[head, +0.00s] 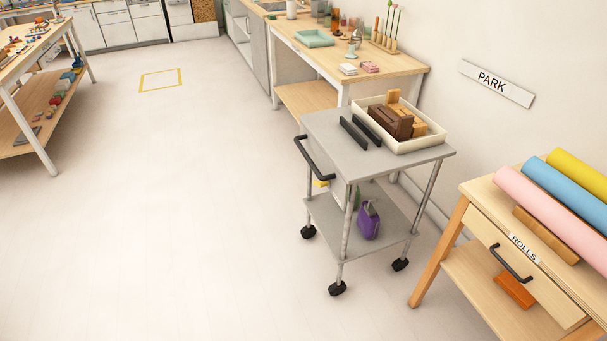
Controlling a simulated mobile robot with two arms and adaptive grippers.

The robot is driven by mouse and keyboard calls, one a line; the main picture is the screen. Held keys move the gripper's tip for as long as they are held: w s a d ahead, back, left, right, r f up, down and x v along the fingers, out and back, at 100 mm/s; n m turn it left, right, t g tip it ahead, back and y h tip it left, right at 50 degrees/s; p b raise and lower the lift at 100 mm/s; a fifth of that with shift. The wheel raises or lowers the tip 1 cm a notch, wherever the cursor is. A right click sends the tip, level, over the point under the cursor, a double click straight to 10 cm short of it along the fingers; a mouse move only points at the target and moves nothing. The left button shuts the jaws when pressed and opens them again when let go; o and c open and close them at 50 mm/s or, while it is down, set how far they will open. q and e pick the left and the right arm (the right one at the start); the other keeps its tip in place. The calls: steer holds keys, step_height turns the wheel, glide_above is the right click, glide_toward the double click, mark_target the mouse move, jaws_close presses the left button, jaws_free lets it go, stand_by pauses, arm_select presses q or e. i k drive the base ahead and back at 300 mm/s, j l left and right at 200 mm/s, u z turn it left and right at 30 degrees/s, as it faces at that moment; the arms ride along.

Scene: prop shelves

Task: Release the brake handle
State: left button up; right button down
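A grey metal cart (332,132) stands right of the picture's middle, close to the wall, on black wheels. A black bar handle (313,158) is fixed to its left end. Below that handle a small yellow piece (321,183) shows at the cart's side; I cannot tell whether it is the brake handle. Two black strips (359,132) and a cream tray (420,138) with brown and tan blocks are on the cart's top. A purple container (369,222) stands on its lower shelf. Neither of my grippers is in view.
A wooden table (512,270) with coloured rolls stands at the right, near the cart. A wooden workbench (405,70) is behind the cart. A PARK sign (496,83) hangs on the wall. A yellow floor outline (161,79) lies far left. The floor left of the cart is clear.

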mark_target(321, 185)
steer(key=i+j, duration=0.3)
steer(key=i, duration=0.15)
steer(key=i+j, duration=0.35)
steer(key=i+l+z, duration=0.05)
